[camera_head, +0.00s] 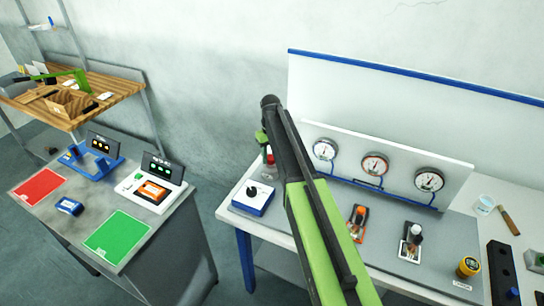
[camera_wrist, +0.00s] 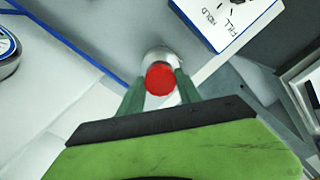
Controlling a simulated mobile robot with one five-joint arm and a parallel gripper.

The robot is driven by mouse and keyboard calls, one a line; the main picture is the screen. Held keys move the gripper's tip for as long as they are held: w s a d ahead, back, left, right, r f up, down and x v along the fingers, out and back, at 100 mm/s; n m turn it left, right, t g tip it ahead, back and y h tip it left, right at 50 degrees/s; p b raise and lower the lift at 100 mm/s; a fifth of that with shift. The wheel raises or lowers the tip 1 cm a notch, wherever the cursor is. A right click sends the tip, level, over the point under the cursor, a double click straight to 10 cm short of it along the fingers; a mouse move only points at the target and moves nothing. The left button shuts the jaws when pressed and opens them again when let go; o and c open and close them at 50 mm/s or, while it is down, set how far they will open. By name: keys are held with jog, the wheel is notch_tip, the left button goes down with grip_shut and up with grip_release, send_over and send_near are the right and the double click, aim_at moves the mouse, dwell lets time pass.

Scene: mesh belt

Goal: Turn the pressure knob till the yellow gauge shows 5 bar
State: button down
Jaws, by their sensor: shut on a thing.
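My gripper (camera_head: 266,146) is at the back left of the bench, partly hidden by my arm. In the wrist view its two green fingers (camera_wrist: 160,90) are shut on a red-topped knob (camera_wrist: 160,79) with a pale, shiny body. The knob's red part also shows in the head view (camera_head: 270,159). Three round white-faced gauges stand on the back panel: left (camera_head: 324,149), middle (camera_head: 375,165) and right (camera_head: 429,180). I cannot tell which is the yellow gauge, and the needle readings are too small to read. A yellow-and-black knob (camera_head: 468,266) stands at the bench's front right.
A blue-and-white box with a black knob (camera_head: 253,197) sits close to the gripper; the wrist view shows its FILL and HOLD marks (camera_wrist: 220,18). An orange lever (camera_head: 357,222) and a black-topped valve (camera_head: 412,240) stand on the bench. A separate grey table (camera_head: 165,235) is at left.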

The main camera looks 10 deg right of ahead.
aim_at(271, 157)
jog(key=shift+s, duration=0.1)
jog(key=c, duration=0.8)
grip_release()
jog(key=shift+r, duration=0.1)
notch_tip(271, 157, up, 17)
jog(key=p, duration=1.7)
jog(key=shift+r, duration=0.1)
